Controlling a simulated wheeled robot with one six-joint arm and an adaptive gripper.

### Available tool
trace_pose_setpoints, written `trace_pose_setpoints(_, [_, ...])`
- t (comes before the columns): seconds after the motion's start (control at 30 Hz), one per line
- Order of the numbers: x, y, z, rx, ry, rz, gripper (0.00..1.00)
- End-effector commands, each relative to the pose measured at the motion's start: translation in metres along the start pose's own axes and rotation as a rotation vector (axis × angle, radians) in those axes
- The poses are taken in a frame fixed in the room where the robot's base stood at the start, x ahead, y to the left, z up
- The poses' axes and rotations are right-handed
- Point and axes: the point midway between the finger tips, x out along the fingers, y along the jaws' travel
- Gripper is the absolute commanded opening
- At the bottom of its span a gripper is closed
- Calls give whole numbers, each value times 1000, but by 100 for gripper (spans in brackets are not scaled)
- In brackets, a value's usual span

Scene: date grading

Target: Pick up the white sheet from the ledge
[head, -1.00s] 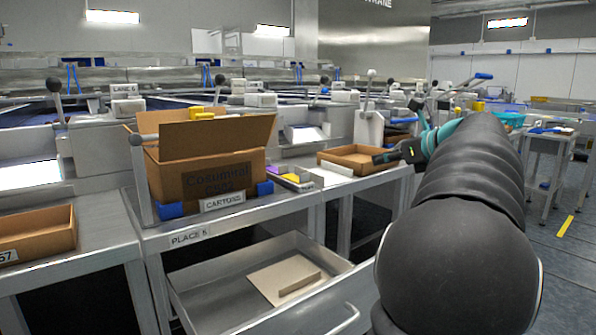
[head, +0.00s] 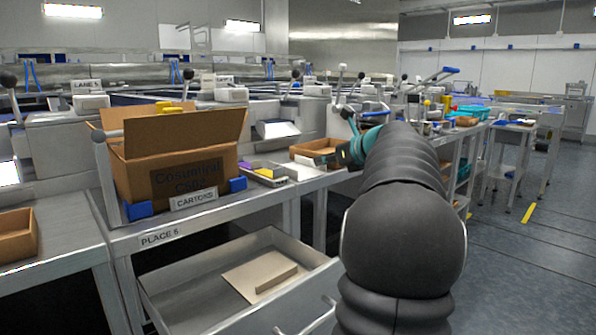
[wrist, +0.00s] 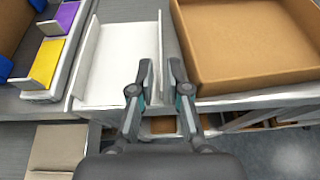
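A flat white piece (wrist: 118,62), which looks like the white sheet, lies on the bench top at left of centre in the wrist view. It has a raised edge along its left side and a thin upright white strip on its right.
A shallow brown carton tray (wrist: 255,80) stands close on the right. A holder with yellow (wrist: 43,65) and purple cards is on the left. A large open carton (head: 175,172) stands further left. An open drawer (head: 225,255) juts out below the bench.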

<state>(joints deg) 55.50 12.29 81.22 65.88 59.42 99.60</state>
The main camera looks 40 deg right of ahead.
Motion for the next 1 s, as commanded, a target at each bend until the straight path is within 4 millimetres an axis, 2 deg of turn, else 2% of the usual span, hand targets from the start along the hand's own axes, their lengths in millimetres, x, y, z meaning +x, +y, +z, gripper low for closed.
trace_pose_setpoints(0.1, [18,0,-2,1,1,2,16])
trace_pose_setpoints(0.23, [28,0,-1,1,1,0,16])
trace_pose_setpoints(0.4, [27,0,-1,1,1,-1,16])
trace_pose_setpoints(0.43, [27,0,-1,1,1,-1,13])
trace_pose_setpoints(0.5, [27,0,-1,1,1,-1,0])
trace_pose_setpoints(1.0, [25,-1,3,0,0,-1,0])
